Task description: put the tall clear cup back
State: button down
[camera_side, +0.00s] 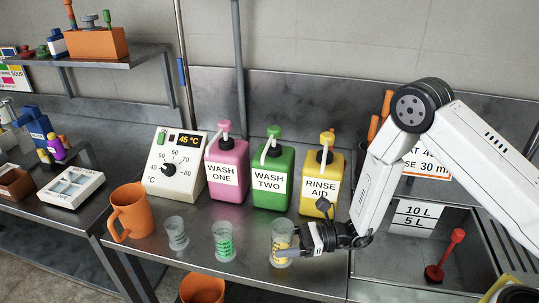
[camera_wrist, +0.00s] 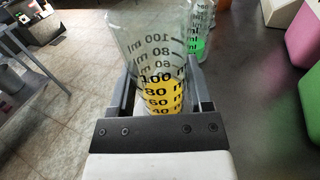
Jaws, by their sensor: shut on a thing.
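The tall clear cup (camera_side: 282,241) is a see-through measuring cup with black ml marks and yellow liquid in its lower part. My gripper (camera_side: 285,250) is shut around it, near the front edge of the steel counter, in front of the yellow rinse aid jug (camera_side: 321,180). In the wrist view the cup (camera_wrist: 150,45) stands between my two fingers, its top leaning toward the upper part of the picture. Whether its base touches the counter I cannot tell. A clear cup with green liquid (camera_side: 223,243) stands to its left, and it also shows in the wrist view (camera_wrist: 199,42).
Another clear cup (camera_side: 176,232) and an orange pitcher (camera_side: 131,210) stand further left. Pink (camera_side: 227,163) and green (camera_side: 272,178) jugs and a temperature dial box (camera_side: 174,168) line the back. The sink basin (camera_side: 405,250) with a red plunger-like tool (camera_side: 444,257) lies right.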

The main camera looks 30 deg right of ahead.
jog(key=shift+f, duration=1.2)
jog(key=shift+f, duration=0.15)
grip_release()
jog(key=shift+r, duration=0.2)
jog(key=shift+v, duration=6)
